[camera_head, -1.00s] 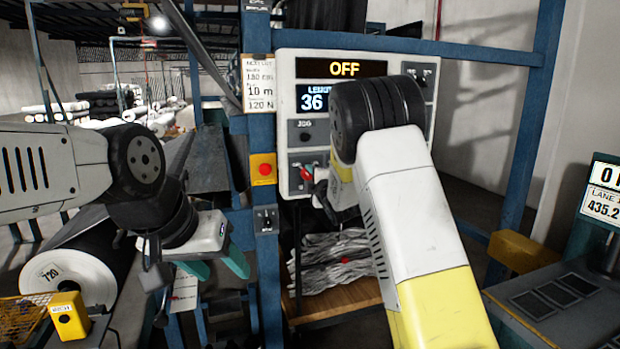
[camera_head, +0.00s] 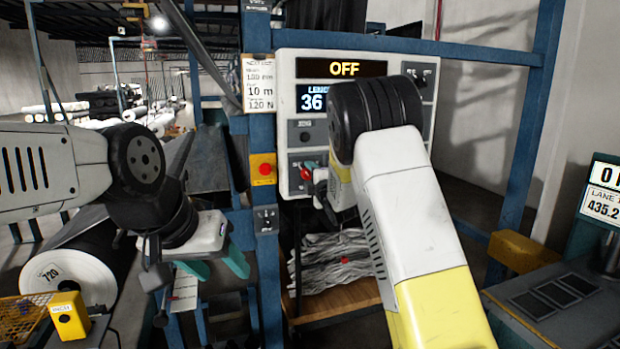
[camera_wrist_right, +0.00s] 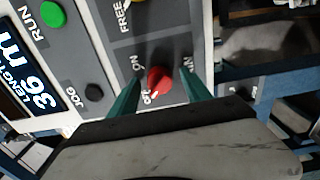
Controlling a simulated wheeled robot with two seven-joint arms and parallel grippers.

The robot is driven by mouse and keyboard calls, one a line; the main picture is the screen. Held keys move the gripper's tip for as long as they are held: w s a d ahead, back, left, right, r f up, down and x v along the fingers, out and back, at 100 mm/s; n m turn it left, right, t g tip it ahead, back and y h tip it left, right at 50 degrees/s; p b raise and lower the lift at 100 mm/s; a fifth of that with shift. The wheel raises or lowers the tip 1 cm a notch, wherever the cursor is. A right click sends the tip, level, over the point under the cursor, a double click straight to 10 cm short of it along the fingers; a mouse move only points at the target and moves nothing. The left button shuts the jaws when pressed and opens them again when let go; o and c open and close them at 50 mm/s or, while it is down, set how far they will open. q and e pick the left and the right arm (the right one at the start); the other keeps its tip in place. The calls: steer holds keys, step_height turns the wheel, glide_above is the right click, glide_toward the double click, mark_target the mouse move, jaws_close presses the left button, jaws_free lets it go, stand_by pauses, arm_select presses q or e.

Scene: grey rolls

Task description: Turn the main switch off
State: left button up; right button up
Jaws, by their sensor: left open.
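The main switch is a red knob (camera_wrist_right: 159,79) on the grey panel, with ON and OFF labels beside it in the right wrist view. A pale mark on the knob lies towards the OFF label. The knob also shows low on the control panel in the head view (camera_head: 306,173). My right gripper (camera_wrist_right: 162,77) has its green fingers on either side of the knob, with a visible gap on both sides. In the head view my right arm hides most of that gripper. My left gripper (camera_head: 217,267) is open and empty, low at the left, away from the panel.
The panel's upper display (camera_head: 344,68) reads OFF. A yellow box with a red button (camera_head: 263,169) is on the blue post left of the panel. A green RUN button (camera_wrist_right: 52,14) and a black JOG button (camera_wrist_right: 94,92) are near the knob.

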steer(key=v, duration=0.8)
steer(key=s+d+r+m+g+h, duration=0.3)
steer(key=s+d+m+g, duration=0.1)
steer(key=s+d+m, duration=0.6)
steer(key=s+d+f+m+g, duration=0.1)
steer(key=s+m+g, duration=0.6)
steer(key=s, duration=2.3)
steer(key=f+m, duration=0.1)
steer(key=m, duration=0.3)
steer(key=shift+d+f, duration=0.15)
steer(key=shift+f, duration=0.1)
